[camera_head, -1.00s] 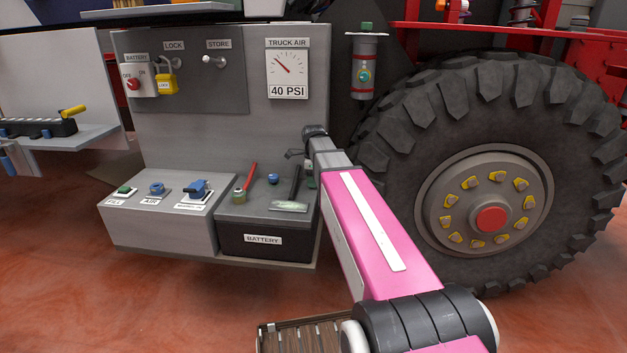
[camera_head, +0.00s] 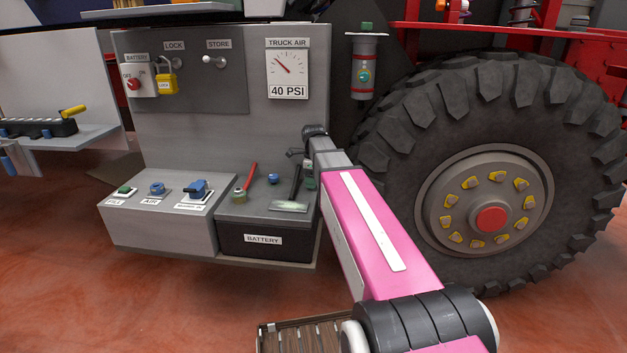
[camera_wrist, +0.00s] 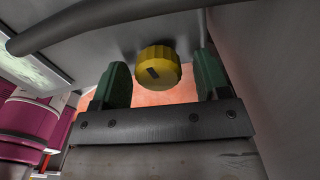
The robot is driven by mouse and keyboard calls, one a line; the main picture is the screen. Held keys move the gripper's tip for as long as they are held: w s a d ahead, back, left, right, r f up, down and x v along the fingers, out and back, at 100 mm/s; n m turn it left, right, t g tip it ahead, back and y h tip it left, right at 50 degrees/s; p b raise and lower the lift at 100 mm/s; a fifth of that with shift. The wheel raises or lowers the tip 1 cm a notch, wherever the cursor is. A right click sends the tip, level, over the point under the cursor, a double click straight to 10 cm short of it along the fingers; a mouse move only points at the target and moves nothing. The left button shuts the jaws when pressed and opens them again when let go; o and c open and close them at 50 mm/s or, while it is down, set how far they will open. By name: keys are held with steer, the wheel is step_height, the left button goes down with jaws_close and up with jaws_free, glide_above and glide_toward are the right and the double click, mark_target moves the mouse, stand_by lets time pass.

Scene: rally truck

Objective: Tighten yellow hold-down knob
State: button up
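The yellow hold-down knob (camera_wrist: 158,69) shows in the wrist view, with a ribbed rim and a dark mark on its face. My gripper (camera_wrist: 163,82) is open, with one green finger on each side of the knob. A gap shows between the knob and each finger, so the fingers do not appear to touch it. In the head view the knob cannot be made out. There my gripper (camera_head: 306,172) is small and partly hidden, at the right end of the battery box (camera_head: 230,236).
A dark cable (camera_wrist: 85,22) runs across the top left of the wrist view. The big tyre (camera_head: 400,170) stands close to the right of my arm. A red-handled cable end (camera_head: 249,178) and a blue cap (camera_head: 273,178) are on the battery top.

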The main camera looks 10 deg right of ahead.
step_height(320, 180, up, 11)
stand_by(0.8)
steer(key=shift+f, duration=0.15)
